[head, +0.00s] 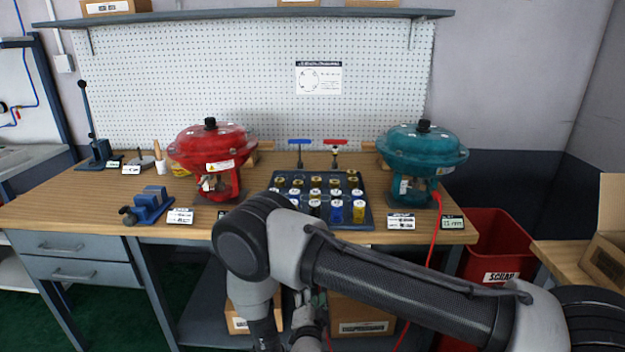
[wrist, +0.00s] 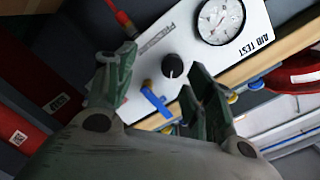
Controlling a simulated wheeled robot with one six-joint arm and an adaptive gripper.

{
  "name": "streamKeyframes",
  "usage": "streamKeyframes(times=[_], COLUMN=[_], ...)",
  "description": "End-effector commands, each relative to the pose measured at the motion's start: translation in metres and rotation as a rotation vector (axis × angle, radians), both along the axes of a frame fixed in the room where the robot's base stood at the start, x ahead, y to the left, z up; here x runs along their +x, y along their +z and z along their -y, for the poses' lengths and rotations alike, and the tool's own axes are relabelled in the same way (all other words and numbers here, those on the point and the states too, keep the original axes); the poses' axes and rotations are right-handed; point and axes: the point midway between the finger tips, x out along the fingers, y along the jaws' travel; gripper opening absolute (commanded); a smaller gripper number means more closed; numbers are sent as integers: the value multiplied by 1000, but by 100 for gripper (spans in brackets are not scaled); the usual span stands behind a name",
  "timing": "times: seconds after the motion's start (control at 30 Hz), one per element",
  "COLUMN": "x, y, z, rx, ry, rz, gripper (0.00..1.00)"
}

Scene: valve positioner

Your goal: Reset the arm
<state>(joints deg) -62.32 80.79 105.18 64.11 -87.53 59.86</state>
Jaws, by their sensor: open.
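My gripper (wrist: 158,75) is open in the wrist view, with its two dark green fingers apart and nothing held between them. It faces a white air test panel (wrist: 205,62) with a round gauge (wrist: 219,20), a black knob (wrist: 172,66) and a blue lever (wrist: 155,100). The lever shows between the fingers; whether a finger touches it I cannot tell. In the head view my arm (head: 400,280) reaches in from the lower right, bends in front of the bench and points down. The gripper end is low in front of the bench and mostly hidden there.
The wooden bench (head: 95,205) carries a red actuator (head: 213,148), a teal actuator (head: 422,150), a tray of several fittings (head: 270,212) and a blue vise (head: 150,203). A red scrap bin (head: 492,240) stands to the right. A red hose (head: 432,240) hangs over the bench edge.

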Motion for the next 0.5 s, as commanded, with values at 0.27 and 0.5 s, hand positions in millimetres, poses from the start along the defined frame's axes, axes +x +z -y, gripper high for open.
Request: streamKeyframes(times=[0.27, 0.5], x=[-56, -109], y=[-120, -70], z=[-6, -19], rx=[-373, -596], ry=[264, 667], rz=[-644, -1112], gripper=[53, 53])
